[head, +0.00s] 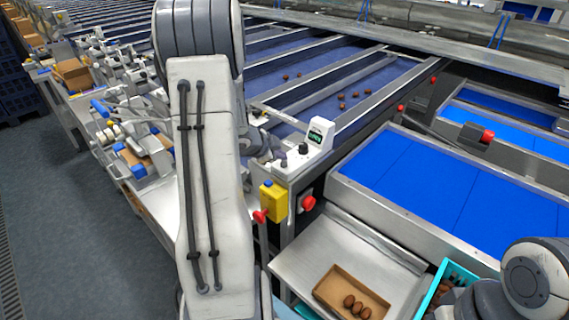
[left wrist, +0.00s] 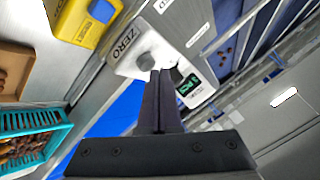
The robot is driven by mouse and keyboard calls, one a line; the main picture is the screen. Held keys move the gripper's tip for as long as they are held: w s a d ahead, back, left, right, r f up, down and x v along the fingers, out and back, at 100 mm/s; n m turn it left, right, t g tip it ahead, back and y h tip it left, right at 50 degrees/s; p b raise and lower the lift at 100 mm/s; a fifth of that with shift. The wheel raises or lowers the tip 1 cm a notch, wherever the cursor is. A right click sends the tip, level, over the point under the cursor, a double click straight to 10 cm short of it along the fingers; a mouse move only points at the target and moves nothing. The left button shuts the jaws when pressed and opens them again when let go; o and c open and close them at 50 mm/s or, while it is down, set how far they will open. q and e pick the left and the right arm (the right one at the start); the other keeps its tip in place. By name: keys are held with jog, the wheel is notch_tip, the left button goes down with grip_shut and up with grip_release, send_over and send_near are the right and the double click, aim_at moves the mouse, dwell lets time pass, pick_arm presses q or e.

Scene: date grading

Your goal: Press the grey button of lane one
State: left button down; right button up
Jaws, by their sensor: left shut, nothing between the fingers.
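A white control box (head: 317,140) with a small green display stands at the end of the lanes, beside the yellow switch box. In the left wrist view, a round grey button (left wrist: 147,61) sits on its white panel near the word ZERO. My left gripper (left wrist: 160,74) is shut and empty, its fingertips at the grey button's edge; whether they touch it I cannot tell. The fingers partly hide a second, darker button beside it. The display (left wrist: 188,86) is just right of the fingers. In the head view my left arm hides much of the gripper. My right gripper is not in view.
The yellow box (head: 272,201) with a red knob and a red button (head: 308,203) are just below the control box. A cardboard tray of dates (head: 352,293) and a teal crate (head: 447,284) lie lower right. Several dates lie on the blue lanes.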

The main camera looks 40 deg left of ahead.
pick_arm(q)
jog(key=shift+f+b, duration=0.35)
jog(key=shift+f, duration=0.15)
dwell(0.6)
dwell(0.3)
jog(key=shift+r+p, duration=0.95)
jog(key=shift+p, duration=0.05)
notch_tip(320, 180, up, 5)
jog(key=p, duration=0.5)
dwell(0.5)
